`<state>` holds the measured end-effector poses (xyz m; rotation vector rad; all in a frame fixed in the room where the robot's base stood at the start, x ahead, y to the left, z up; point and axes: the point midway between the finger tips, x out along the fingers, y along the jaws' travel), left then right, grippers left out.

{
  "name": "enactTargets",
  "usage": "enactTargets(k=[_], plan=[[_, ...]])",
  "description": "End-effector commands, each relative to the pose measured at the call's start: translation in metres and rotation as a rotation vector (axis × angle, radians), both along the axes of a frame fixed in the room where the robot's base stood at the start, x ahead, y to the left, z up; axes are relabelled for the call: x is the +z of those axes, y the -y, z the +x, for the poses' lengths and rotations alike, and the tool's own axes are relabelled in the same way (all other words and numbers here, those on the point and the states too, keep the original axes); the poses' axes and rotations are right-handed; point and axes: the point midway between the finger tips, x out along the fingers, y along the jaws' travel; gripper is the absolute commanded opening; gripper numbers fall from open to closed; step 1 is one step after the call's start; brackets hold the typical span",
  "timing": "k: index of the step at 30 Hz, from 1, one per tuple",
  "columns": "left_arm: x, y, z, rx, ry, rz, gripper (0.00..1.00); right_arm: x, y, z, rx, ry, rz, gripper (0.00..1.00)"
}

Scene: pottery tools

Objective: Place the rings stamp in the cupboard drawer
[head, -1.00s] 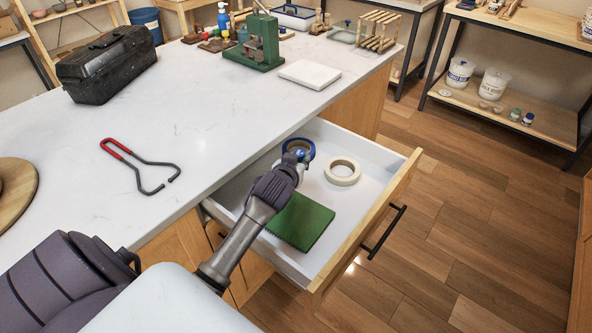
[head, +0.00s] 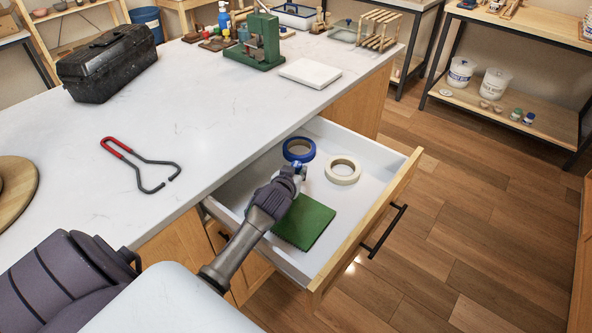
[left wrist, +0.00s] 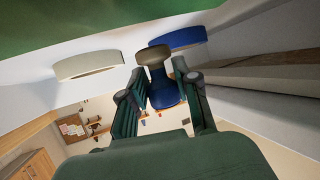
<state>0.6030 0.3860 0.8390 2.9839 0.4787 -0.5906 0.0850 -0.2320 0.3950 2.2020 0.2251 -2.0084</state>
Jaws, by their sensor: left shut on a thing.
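My left gripper (head: 290,173) is over the open cupboard drawer (head: 389,197), between the blue tape and the green pad. In the left wrist view the left gripper (left wrist: 165,80) is shut on the rings stamp (left wrist: 164,92), a small piece with a dark blue body and a brownish end. In the head view only a small bluish bit of the stamp shows at the fingertips. I cannot tell whether the stamp touches the drawer bottom. My right gripper is not in view.
The drawer holds a blue tape roll (head: 299,150), a cream tape roll (head: 342,170) and a green pad (head: 304,222). Its right side has bare floor. On the white counter (head: 215,125) are a red-handled wire tool (head: 138,163), a black toolbox (head: 106,63) and a white slab (head: 310,73).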

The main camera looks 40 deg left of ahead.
Motion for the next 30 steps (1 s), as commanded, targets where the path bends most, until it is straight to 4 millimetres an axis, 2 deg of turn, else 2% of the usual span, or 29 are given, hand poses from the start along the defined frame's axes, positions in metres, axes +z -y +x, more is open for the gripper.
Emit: enactTargets(k=[7,8,12,20,25,30], plan=[[-0.005,0.000,0.000,0.000,0.001,0.000,0.02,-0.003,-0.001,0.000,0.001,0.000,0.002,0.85],[-0.005,0.000,0.000,0.000,0.000,0.000,0.33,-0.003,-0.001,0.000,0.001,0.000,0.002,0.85],[-0.005,0.000,0.000,0.000,0.000,0.000,0.56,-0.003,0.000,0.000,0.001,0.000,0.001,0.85],[-0.005,0.000,0.000,0.001,0.000,0.000,0.56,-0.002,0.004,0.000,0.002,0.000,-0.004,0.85],[0.010,0.000,0.000,0.000,0.000,0.002,0.56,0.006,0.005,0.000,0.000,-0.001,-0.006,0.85],[0.016,0.008,-0.023,0.000,-0.001,0.000,0.56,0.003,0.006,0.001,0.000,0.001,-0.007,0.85]])
